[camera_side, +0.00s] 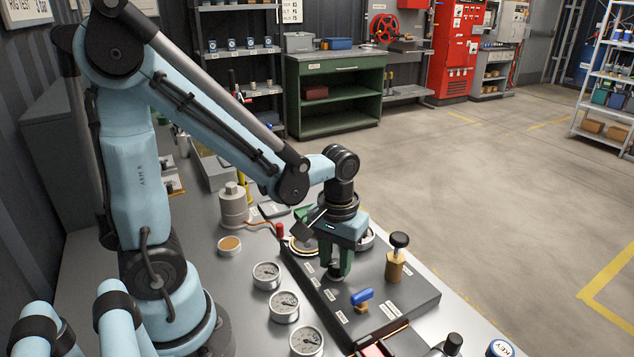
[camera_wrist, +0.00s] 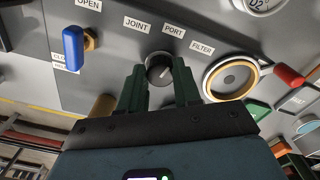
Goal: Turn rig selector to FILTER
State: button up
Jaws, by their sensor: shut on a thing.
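The rig selector is a dark round knob (camera_wrist: 158,67) on the grey panel (camera_wrist: 215,48). Labels JOINT, PORT and FILTER (camera_wrist: 202,47) run in an arc beside it in the wrist view. A pale line shows on the knob's face, but I cannot tell for certain which label it points to. My gripper (camera_wrist: 158,80) has its two green fingers on either side of the knob, shut on it. In the side view my gripper (camera_side: 337,268) points down at the panel, and its fingers mostly hide the knob.
A blue-handled valve (camera_side: 361,297) and a black-topped brass plunger (camera_side: 397,258) stand close to my gripper on the panel. Several gauges (camera_side: 284,306) lie to the left. A round brass-rimmed port (camera_wrist: 230,78) sits right of the knob in the wrist view.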

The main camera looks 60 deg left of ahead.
aim_at(335, 264)
jog(key=m, duration=0.5)
jog(key=shift+a+m, duration=0.1)
jog(key=shift+m, duration=0.3)
dwell(0.4)
jog(key=o, duration=1.1)
jog(key=shift+c, duration=0.2)
notch_tip(335, 264, up, 12)
